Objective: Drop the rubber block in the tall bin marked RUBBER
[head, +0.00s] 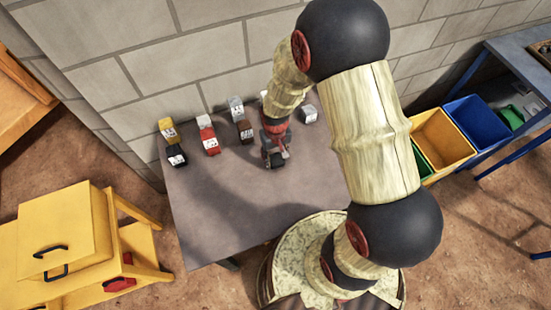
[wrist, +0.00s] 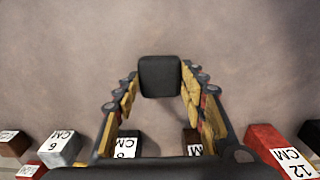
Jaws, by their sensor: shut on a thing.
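A plain black block (wrist: 160,76), which looks like the rubber block, is between the fingertips of my gripper (wrist: 160,88) in the wrist view. The gripper is shut on it. In the head view my gripper (head: 274,152) is over the grey table, with the dark block (head: 278,160) at its tip; I cannot tell how far above the top it is. At the right stand a yellow bin (head: 443,137), a blue bin (head: 478,122) and part of a green bin (head: 421,161). No RUBBER marking is readable on any of them.
Several labelled blocks, such as a red block (head: 209,140) and a yellow block (head: 167,128), stand along the back of the table (head: 215,210). The table's front is clear. A yellow cabinet (head: 65,235) is at left, a blue-framed bench (head: 520,55) at right.

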